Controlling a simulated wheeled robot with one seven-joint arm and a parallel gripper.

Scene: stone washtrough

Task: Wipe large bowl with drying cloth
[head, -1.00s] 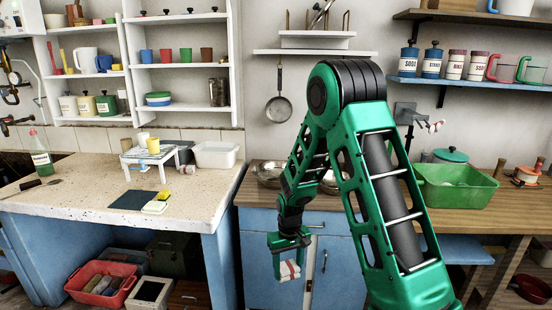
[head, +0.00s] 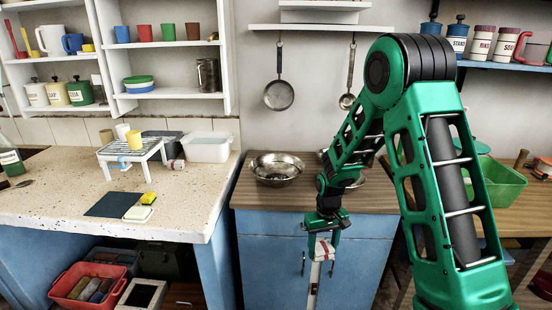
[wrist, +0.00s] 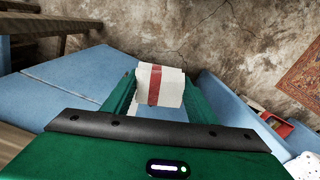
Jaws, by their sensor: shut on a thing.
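My gripper (head: 322,247) is shut on the drying cloth (head: 323,250), a white cloth with a red stripe. It hangs in front of the blue cabinet, below the wooden counter top. In the wrist view the cloth (wrist: 160,86) is between the green fingers. A large metal bowl (head: 276,170) stands on the wooden counter, up and to the left of my gripper. Another metal bowl (head: 352,181) is behind my arm and mostly hidden.
The wooden counter's front edge (head: 262,205) lies between gripper and bowl. At left, the stone worktop (head: 60,200) holds a small rack (head: 130,150), a white tub (head: 208,147) and sponges. A green basin (head: 500,188) is at right. Pans hang on the wall.

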